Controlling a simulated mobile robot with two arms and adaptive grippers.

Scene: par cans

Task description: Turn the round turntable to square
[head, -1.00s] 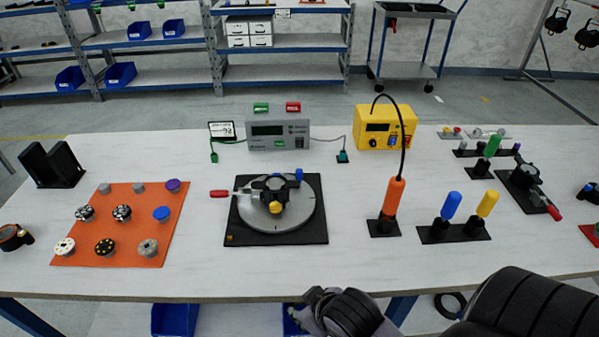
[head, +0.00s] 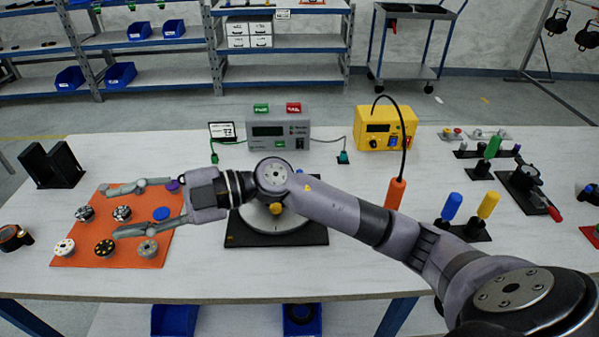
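The round grey turntable (head: 262,222) sits on its black square base (head: 300,237) in the middle of the table. My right arm crosses in front of it and hides its back part, the clamp and the red-tipped handle. A yellow knob shows near its middle. I cannot tell how the disc is turned. My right gripper (head: 109,212) is to the left of the turntable, over the orange mat (head: 170,250). Its two fingers are spread wide and point left, with nothing seen held between them. My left gripper is not in view.
Several small round parts stand on the orange mat around the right gripper's fingers. Behind are a grey meter box (head: 275,130) and a yellow box (head: 385,128). Orange (head: 396,193), blue (head: 452,206) and yellow (head: 488,204) handled tools stand to the right.

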